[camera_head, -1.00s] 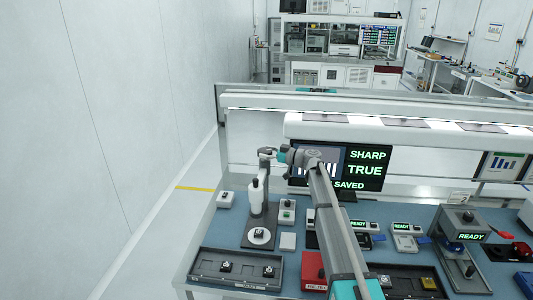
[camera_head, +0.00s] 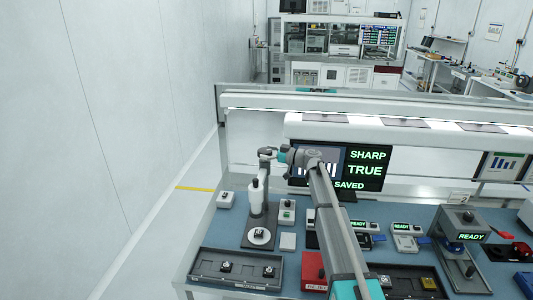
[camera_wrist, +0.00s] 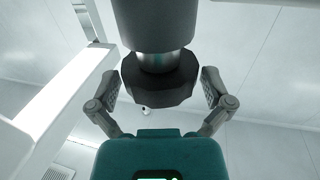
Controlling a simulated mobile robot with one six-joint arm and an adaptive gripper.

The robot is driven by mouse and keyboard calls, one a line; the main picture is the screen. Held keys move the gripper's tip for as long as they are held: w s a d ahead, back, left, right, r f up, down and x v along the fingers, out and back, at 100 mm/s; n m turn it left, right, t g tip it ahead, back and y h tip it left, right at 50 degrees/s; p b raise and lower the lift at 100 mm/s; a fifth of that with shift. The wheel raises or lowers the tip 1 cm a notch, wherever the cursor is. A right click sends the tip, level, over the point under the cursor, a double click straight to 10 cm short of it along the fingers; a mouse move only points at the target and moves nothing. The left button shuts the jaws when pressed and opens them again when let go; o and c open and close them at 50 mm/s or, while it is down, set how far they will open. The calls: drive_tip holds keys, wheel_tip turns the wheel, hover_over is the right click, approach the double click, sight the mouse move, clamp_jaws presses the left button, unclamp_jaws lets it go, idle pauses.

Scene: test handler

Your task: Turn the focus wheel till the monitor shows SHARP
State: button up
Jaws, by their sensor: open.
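The monitor (camera_head: 368,166) shows SHARP, TRUE and SAVED in green; my arm covers part of its left side. The microscope (camera_head: 257,196) stands on a dark base at the left of the bench, with a small chip on its round white stage (camera_head: 260,236). My gripper (camera_head: 272,154) is at the microscope's top. In the wrist view, the dark faceted focus wheel (camera_wrist: 160,88) sits below a grey cylinder. My gripper (camera_wrist: 160,84) is open, one finger on either side of the wheel, with visible gaps. The wheel is not clear in the head view.
A dark tray (camera_head: 205,276) with chips lies at the front left, beside a red box (camera_head: 313,272). Several small devices, some reading READY (camera_head: 471,237), crowd the right of the blue bench. A lit white overhead beam (camera_head: 400,132) runs behind the microscope.

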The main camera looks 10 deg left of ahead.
drive_tip(key=v, duration=1.2)
drive_tip(key=shift+r, duration=0.15)
